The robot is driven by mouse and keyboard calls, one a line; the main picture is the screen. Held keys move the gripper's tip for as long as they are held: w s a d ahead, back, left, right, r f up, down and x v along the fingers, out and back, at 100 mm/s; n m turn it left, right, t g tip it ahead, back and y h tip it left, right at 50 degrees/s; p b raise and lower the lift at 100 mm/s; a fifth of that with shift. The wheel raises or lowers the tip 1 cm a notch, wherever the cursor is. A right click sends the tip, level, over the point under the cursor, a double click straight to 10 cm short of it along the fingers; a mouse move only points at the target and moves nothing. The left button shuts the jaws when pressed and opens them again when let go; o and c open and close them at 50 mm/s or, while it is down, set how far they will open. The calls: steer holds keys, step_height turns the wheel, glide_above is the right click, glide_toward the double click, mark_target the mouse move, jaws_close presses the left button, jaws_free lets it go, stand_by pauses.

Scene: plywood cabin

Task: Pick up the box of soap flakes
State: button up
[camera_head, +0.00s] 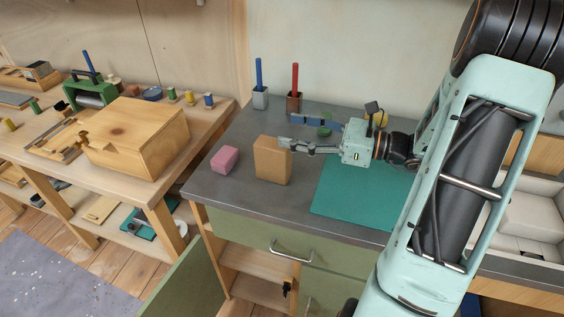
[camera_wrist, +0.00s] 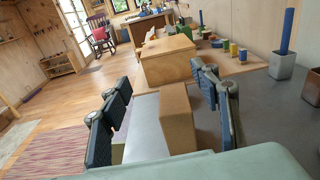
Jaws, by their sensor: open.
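The box of soap flakes appears to be the plain brown upright box (camera_head: 272,160) on the dark grey counter; no label is readable. My gripper (camera_head: 292,144) reaches it from the right, level with its upper part. In the wrist view, the brown box (camera_wrist: 177,118) stands between the two spread fingers of my gripper (camera_wrist: 163,90). The fingers are open, one on each side. I cannot tell whether either finger touches the box. The box rests on the counter. Its lower part is partly hidden in the wrist view.
A pink block (camera_head: 225,159) lies just left of the box. A green mat (camera_head: 350,200) lies to the right, under my arm. Grey (camera_head: 260,98) and brown (camera_head: 294,102) pen holders stand behind. A workbench with a wooden chest (camera_head: 135,140) is at left.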

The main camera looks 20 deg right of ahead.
steer(key=d, duration=0.2)
steer(key=b, duration=0.1)
glide_toward(273, 147)
steer(key=w+a+f, duration=0.1)
steer(key=w+a, duration=0.1)
steer(key=w, duration=0.1)
steer(key=shift+w+a+f+m+t, duration=0.35)
steer(key=shift+a+f+m+t, duration=0.05)
steer(key=shift+a+f, duration=0.15)
steer(key=shift+x, duration=3)
steer(key=shift+r, duration=0.1)
steer(key=shift+c, duration=0.6)
steer(key=c, duration=1.3)
steer(key=shift+c, duration=0.2)
steer(key=shift+r, duration=0.1)
